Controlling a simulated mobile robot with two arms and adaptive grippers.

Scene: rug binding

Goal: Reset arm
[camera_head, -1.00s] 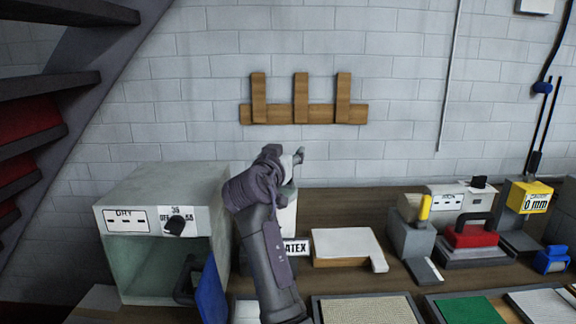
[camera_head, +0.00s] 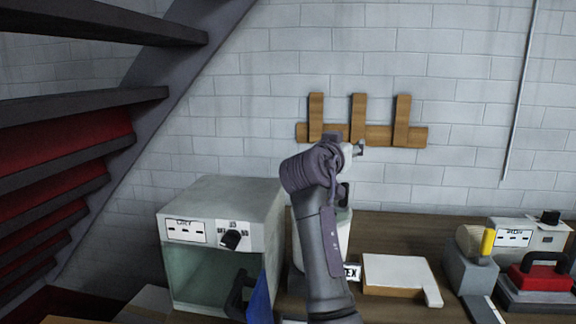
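One of my arms rises from the bottom edge near the middle of the head view, and I take it to be the left. Its thick dark wrist (camera_head: 312,168) is raised in front of the wall, below the wooden rack. A small light-grey part shows at the right of the wrist, and a dark part shows below it. The fingers of this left gripper (camera_head: 354,149) are not clear enough to tell open from shut. Nothing is seen held. My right gripper is not in view.
A grey dryer box (camera_head: 259,204) with an open front stands left of the arm. A white container (camera_head: 342,238) is partly hidden behind it. Stairs (camera_head: 75,145) fill the left.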

